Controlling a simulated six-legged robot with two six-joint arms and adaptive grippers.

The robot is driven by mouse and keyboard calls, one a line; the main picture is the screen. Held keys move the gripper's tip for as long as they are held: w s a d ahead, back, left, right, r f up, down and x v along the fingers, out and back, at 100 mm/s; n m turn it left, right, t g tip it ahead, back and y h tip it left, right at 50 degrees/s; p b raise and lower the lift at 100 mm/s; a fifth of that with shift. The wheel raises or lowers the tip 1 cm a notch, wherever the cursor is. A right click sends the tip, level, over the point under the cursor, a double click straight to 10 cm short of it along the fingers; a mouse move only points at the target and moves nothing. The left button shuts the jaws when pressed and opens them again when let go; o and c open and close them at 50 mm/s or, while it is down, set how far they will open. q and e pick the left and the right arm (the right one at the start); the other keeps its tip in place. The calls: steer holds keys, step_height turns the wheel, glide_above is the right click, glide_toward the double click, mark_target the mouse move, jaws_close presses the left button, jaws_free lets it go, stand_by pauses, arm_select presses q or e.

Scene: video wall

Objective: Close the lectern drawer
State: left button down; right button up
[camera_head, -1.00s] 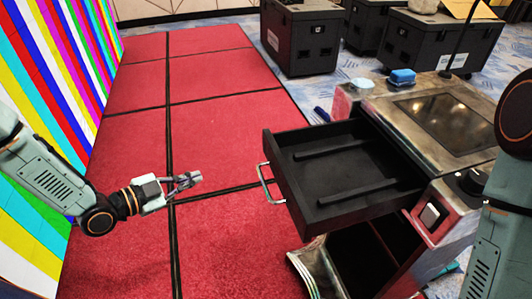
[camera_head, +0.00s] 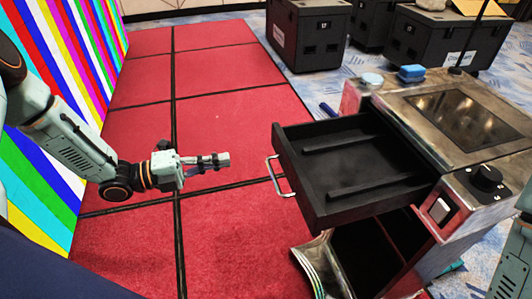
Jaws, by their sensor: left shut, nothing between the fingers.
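The lectern (camera_head: 447,204) stands at the right of the head view, with a dark screen in its top. Its black drawer (camera_head: 352,168) is pulled well out toward the left and looks empty apart from two low ribs on its floor. A metal bar handle (camera_head: 279,178) is on the drawer's left-facing front. My left gripper (camera_head: 222,160) is shut and empty, left of the handle with a clear gap between them. It points right, toward the drawer front. Of my right arm, only a bit shows at the right edge; its gripper is out of view.
A blue block (camera_head: 412,73) and a pale round item (camera_head: 371,80) sit on the lectern top. Papers (camera_head: 322,268) stick out of the open shelf below the drawer. Black cases (camera_head: 308,35) stand behind. A striped video wall (camera_head: 75,75) is at left. The red floor (camera_head: 235,235) is clear.

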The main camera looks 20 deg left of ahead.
mark_target(278, 149)
arm_select(q)
steer(key=b+x, duration=0.1)
steer(key=x, duration=0.9)
steer(key=shift+w+d+f, duration=0.15)
steer(key=shift+w+d, duration=0.1)
steer(key=shift+w, duration=0.1)
steer(key=shift+d, duration=0.1)
arm_select(e)
steer(key=shift+w+f, duration=0.1)
steer(key=shift+f, duration=0.75)
arm_select(q)
steer(key=shift+w+d+b, duration=0.1)
steer(key=shift+w+b, duration=0.05)
steer(key=shift+b, duration=0.15)
